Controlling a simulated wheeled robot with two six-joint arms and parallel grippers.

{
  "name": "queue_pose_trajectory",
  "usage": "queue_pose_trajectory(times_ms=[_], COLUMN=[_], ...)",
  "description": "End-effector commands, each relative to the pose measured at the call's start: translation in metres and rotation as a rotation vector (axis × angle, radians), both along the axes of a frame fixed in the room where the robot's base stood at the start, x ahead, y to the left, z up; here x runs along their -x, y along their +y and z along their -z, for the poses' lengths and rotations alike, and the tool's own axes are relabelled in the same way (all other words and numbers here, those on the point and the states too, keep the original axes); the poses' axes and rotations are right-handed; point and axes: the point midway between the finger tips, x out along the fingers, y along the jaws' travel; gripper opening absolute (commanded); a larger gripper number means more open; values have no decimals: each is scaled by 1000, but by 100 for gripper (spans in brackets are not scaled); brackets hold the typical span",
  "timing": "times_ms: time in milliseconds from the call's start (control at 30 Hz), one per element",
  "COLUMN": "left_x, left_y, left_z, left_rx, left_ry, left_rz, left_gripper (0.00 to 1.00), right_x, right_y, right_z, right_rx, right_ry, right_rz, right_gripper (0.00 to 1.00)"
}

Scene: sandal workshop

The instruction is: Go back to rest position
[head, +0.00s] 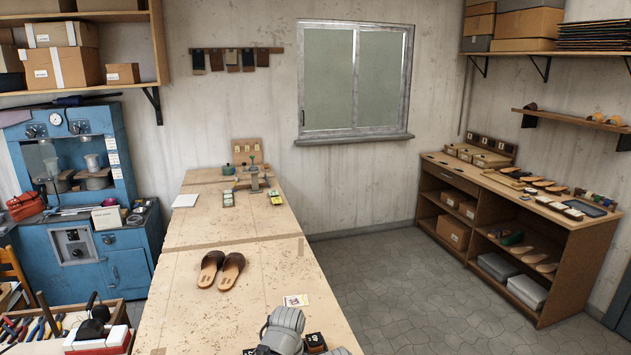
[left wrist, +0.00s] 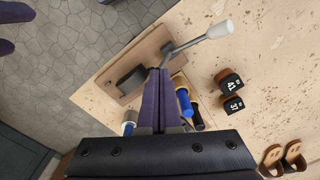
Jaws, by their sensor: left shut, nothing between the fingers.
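My left gripper (left wrist: 158,76) shows in the left wrist view with its dark purple fingers together and nothing between them. It is over a brown wooden tool board (left wrist: 114,88) near the bench edge. How high it is above the board I cannot tell. In the head view the left gripper cannot be made out; a grey rounded part at the bottom middle may belong to my arm. Dark purple shapes (left wrist: 14,13), cut off at the top-left corner of the left wrist view, look like my right gripper's fingers; their state is unclear.
Near the left gripper are a white-ended tool (left wrist: 220,29), a blue-handled tool (left wrist: 183,101) and dark numbered blocks (left wrist: 229,79). Brown sandals (head: 221,269) lie on the long bench (head: 215,325). A tool tray stands left of it. Tiled floor (head: 400,300) is free on the right.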

Motion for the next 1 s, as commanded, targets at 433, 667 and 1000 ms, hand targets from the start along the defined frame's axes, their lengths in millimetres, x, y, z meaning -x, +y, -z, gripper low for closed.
queue_pose_trajectory(times_ms=[433, 667, 1000], left_x=[100, 114, 113], left_y=[-6, -6, -6], left_z=[106, 116, 115], left_rx=[-61, -74, -74], left_ry=[15, 17, 17], left_rz=[52, 59, 59], left_gripper=[0, 0, 0], right_x=[-1, -1, -1], right_y=[0, 0, 0], right_z=[107, 117, 116], right_rx=[1, 1, 1], right_ry=[-2, -2, -2], right_rz=[-5, -6, -6], right_gripper=[50, 50, 50])
